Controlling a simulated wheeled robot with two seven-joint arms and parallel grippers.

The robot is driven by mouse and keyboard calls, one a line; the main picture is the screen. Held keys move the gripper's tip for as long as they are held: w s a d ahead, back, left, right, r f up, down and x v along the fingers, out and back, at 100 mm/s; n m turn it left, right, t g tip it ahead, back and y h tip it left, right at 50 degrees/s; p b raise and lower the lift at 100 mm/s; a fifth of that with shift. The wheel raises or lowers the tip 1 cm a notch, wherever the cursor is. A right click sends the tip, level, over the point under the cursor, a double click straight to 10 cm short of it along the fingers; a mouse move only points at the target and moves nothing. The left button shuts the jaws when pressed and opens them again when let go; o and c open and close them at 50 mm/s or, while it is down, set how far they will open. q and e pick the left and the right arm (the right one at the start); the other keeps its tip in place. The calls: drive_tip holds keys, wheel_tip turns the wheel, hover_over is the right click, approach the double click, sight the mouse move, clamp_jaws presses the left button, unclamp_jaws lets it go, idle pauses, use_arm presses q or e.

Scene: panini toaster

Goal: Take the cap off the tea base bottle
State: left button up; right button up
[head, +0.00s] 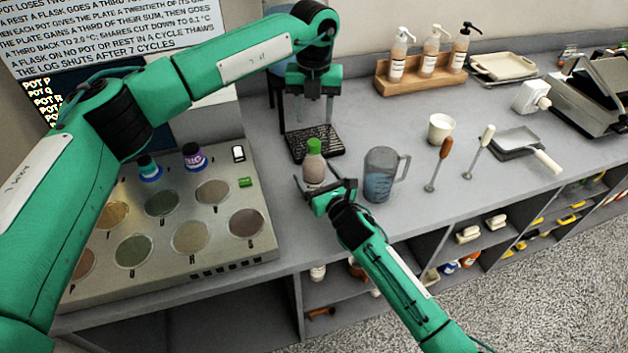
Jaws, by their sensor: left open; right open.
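The bottle (313,174) with a bright green cap (314,146) stands upright on the grey counter, just in front of a black slotted tray. I take it for the tea base bottle; no label is readable. My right gripper (319,190) is open at the lower part of the bottle, its fingers spread to either side. I cannot tell whether they touch it, and the gripper hides the bottle's base. My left gripper (307,110) is open and empty, pointing down above and behind the cap, apart from it.
A clear measuring jug (380,175) stands close to the right of the bottle. The black slotted tray (316,143) lies behind it. A metal panel with round pots (175,225) fills the left.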

drive_tip(key=shift+x, duration=0.85)
drive_tip(key=shift+c, duration=0.5)
